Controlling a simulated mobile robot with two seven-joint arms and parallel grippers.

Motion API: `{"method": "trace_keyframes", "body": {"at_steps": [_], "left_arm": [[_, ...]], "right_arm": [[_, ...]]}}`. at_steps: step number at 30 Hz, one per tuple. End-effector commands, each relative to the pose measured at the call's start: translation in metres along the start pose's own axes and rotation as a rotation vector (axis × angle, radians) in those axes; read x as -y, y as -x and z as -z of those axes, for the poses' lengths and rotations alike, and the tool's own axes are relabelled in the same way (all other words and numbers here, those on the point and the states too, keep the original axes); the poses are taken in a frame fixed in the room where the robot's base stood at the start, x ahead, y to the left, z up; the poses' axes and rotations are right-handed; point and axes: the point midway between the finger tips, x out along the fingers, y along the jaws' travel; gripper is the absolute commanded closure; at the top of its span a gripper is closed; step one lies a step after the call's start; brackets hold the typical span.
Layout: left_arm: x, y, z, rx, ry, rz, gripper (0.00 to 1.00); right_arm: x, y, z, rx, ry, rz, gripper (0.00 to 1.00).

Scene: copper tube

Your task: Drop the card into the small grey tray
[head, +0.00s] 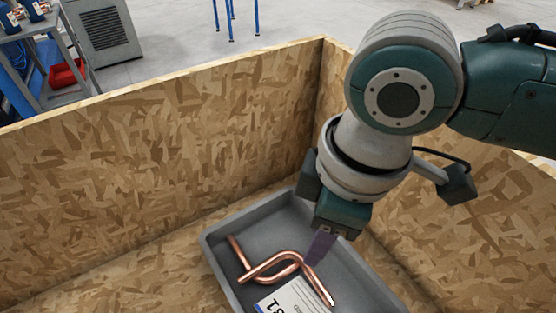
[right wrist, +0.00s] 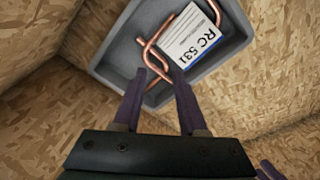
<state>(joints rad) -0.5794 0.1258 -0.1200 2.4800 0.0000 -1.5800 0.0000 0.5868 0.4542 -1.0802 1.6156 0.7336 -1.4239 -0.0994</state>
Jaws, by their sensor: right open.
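In the head view the card (head: 291,299) is cut off by the bottom edge, and the tray (head: 222,262) sits on the floor of a wooden crate. The bent copper tube (head: 279,262) lies in the tray beside the card. My right gripper (right wrist: 158,75) is open and empty above the tray, its purple fingers pointing toward the tube and card.
Tall chipboard crate walls (head: 180,135) surround the tray on the sides in view. Bare crate floor (head: 150,280) shows left of the tray. Outside stand a grey cabinet (head: 103,35) and a red bin (head: 67,73), well away from the crate.

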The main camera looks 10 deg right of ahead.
Motion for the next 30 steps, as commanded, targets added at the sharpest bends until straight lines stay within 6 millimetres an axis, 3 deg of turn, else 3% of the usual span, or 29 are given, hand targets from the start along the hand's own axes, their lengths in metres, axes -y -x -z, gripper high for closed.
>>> {"method": "trace_keyframes", "body": {"at_steps": [6, 12, 26, 30], "left_arm": [[0.0, 0.012, 0.004, 0.0, 0.003, -0.002, 0.5], [-0.002, 0.016, 0.005, -0.001, 0.008, -0.006, 0.5], [-0.002, 0.016, 0.005, -0.001, 0.009, -0.007, 0.5], [-0.001, 0.019, 0.006, -0.001, 0.008, -0.006, 0.5]], "right_arm": [[-0.001, 0.049, 0.001, -0.004, 0.0, -0.003, 0.58], [-0.001, 0.073, 0.001, -0.002, -0.001, -0.002, 0.58], [0.0, 0.077, 0.0, -0.001, -0.001, -0.001, 0.58], [0.011, 0.079, 0.006, -0.034, -0.006, 0.012, 0.58]]}}
